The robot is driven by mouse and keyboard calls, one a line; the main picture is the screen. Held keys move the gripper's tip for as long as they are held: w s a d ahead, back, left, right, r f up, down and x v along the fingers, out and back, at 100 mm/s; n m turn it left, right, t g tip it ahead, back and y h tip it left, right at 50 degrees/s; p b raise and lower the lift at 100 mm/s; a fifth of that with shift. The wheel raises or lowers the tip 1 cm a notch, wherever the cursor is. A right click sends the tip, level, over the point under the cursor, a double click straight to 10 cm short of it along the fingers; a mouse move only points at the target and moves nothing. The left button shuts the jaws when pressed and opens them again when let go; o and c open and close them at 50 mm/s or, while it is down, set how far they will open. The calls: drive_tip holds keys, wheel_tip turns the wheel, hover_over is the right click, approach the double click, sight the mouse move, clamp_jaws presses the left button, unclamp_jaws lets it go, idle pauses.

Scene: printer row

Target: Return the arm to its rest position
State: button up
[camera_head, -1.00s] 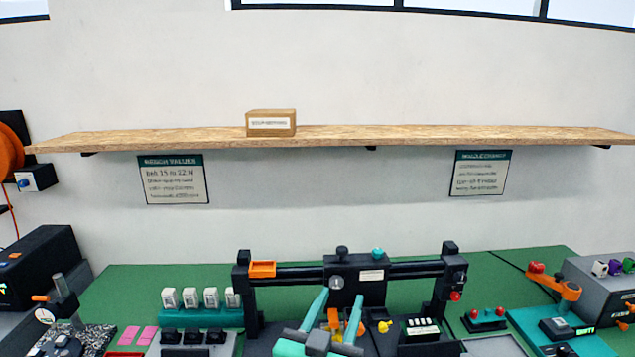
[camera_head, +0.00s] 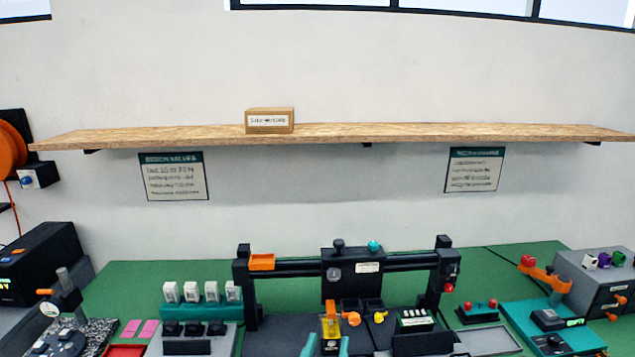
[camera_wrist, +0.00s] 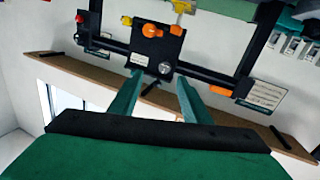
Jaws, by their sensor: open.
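My gripper (camera_head: 326,346) shows at the bottom edge of the head view, in front of the black gantry machine (camera_head: 352,275). Only its two teal fingertips are in frame there. In the wrist view my gripper (camera_wrist: 158,95) has its two teal fingers spread apart with nothing between them. Beyond the fingers, the wrist view shows the gantry machine (camera_wrist: 156,48) upside down, apart from the fingers. The rest of my arm is out of view.
A green bench (camera_head: 125,282) carries a teal rack (camera_head: 203,312) of white blocks at left and a teal fixture with an orange arm (camera_head: 545,274) at right. A wooden shelf (camera_head: 180,137) with a small box (camera_head: 270,121) spans the wall above.

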drive_tip(key=s+a+f+n+g+y, duration=0.1)
drive_tip(key=s+a+f+n+y, duration=0.15)
drive_tip(key=s+f, duration=1.7)
drive_tip(key=s, duration=0.7)
drive_tip(key=s+f+m+y, duration=0.1)
drive_tip(key=s+f, duration=0.2)
drive_tip(key=s, duration=0.6)
drive_tip(key=shift+s+d+g, duration=0.35)
drive_tip(key=shift+s+g, duration=0.05)
drive_tip(key=shift+w+y, duration=0.15)
drive_tip(key=shift+y, duration=0.1)
drive_tip(key=shift+d, duration=0.1)
